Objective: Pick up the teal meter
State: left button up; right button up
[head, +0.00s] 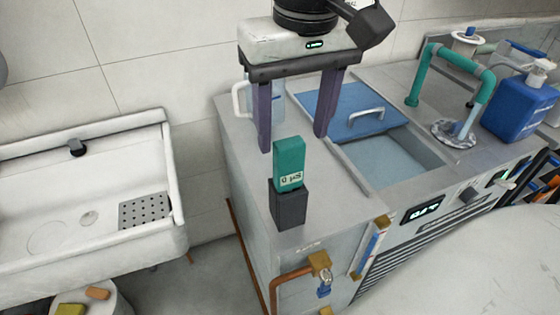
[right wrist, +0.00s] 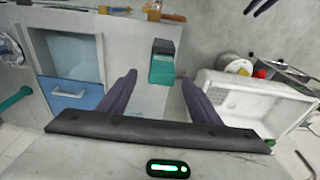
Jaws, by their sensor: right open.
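The teal meter (head: 289,162) stands upright in a dark grey holder (head: 289,207) on the grey counter, with a label reading about "0 µS" on its face. It also shows in the right wrist view (right wrist: 162,70), between the finger ends. My right gripper (head: 293,143) is open and empty, its two dark purple fingers pointing down. It is above and just behind the meter in the head view, one finger to each side, with no contact that I can make out. My left gripper is outside the head view; dark prongs at the right wrist view's top edge may be its fingers.
A water bath with a blue lid (head: 345,103) lies right of the meter. A clear jug (head: 243,98) stands behind the fingers. A teal pipe (head: 455,55) and blue bottle (head: 522,105) are at the right. A white sink (head: 85,200) is at the left, past a gap.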

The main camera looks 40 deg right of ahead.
aim_at(289, 164)
notch_tip(289, 164, down, 3)
jog(key=shift+r, duration=0.2)
jog(key=f, duration=0.5)
jog(key=shift+w+f, duration=0.35)
jog(key=shift+w, duration=0.05)
jog(key=c, duration=1.2)
jog(key=shift+r, duration=0.15)
